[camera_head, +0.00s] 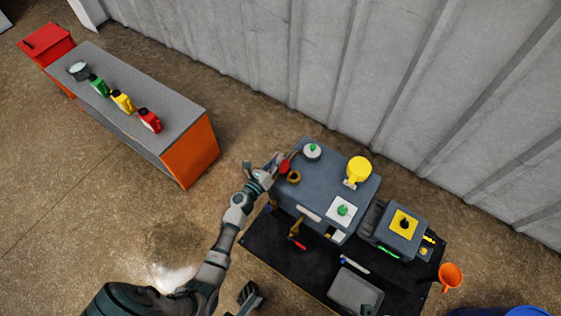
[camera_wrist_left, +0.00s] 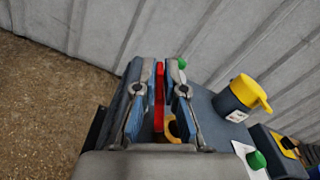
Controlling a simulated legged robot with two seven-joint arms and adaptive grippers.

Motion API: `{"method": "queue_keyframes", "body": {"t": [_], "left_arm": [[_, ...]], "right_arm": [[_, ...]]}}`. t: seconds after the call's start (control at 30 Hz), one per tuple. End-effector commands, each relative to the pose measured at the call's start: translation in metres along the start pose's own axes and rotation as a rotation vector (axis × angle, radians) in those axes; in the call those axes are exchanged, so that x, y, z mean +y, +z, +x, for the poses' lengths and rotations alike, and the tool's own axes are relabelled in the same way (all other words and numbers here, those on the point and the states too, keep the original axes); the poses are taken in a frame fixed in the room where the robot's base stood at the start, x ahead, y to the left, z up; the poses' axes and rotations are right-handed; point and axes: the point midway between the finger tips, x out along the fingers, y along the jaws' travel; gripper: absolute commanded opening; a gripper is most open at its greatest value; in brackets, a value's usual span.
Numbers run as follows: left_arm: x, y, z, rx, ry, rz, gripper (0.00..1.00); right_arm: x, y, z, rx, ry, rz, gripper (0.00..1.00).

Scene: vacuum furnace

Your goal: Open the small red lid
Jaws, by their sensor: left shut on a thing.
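The small red lid (camera_head: 285,167) stands at the left end of the blue-grey furnace box (camera_head: 328,183), beside an open brass ring (camera_head: 294,178). My left gripper (camera_head: 278,164) is shut on the lid. In the left wrist view the lid (camera_wrist_left: 159,84) is an upright thin red strip between the two fingers (camera_wrist_left: 160,92), seen edge-on and raised. The brass ring (camera_wrist_left: 173,129) shows just below it, partly hidden by the gripper. What seems to be my right gripper (camera_head: 249,295) shows at the bottom edge, and its finger state is unclear.
A yellow-topped part (camera_head: 358,169) and green knobs (camera_head: 343,210) stand on the box. A smaller unit (camera_head: 403,226) is to its right. Tools lie on the black base (camera_head: 285,262). A workbench (camera_head: 150,88) with several bottles is at upper left. A corrugated wall (camera_head: 300,60) runs behind.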

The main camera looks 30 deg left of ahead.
Motion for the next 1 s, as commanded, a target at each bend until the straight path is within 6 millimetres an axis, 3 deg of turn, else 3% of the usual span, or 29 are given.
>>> {"method": "queue_keyframes", "body": {"t": [0.5,1.0], "left_arm": [[0.030,-0.013,-0.003,0.011,0.008,-0.345,0.00],[0.035,-0.018,-0.004,0.014,0.008,-0.413,0.00]], "right_arm": [[-0.002,-0.008,-0.003,-0.015,0.005,0.002,0.40],[-0.002,-0.009,-0.003,-0.011,0.005,0.002,0.40]]}}
